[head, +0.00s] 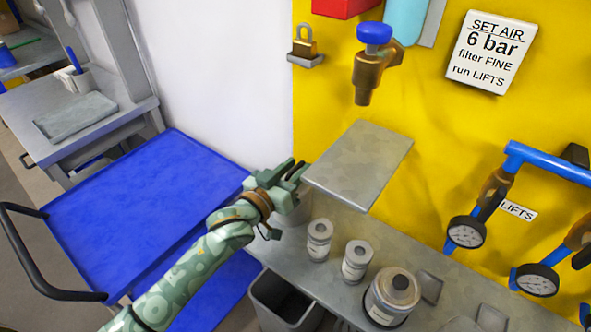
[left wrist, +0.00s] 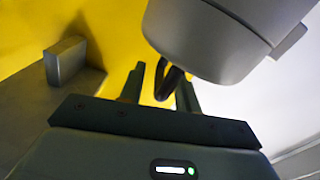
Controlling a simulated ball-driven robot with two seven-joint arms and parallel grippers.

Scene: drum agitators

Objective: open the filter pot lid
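The grey pot (head: 293,210) that I take for the filter pot stands at the left end of the grey bench, partly hidden by my left gripper. In the left wrist view, a large grey rounded body (left wrist: 225,40), likely this pot and its lid, fills the top right. A dark curved handle (left wrist: 172,82) reaches from it between the fingers. My left gripper (head: 292,172) is at the pot's top. Its fingers (left wrist: 160,90) are apart, with yellow showing between the left finger and the handle; contact at the other finger is unclear. My right gripper is not in view.
A grey plate (head: 360,165) juts out just right of my left gripper. Two labelled canisters (head: 319,240) (head: 357,262) and a round lidded pot (head: 392,297) stand on the bench. Gauges (head: 466,232) hang right.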

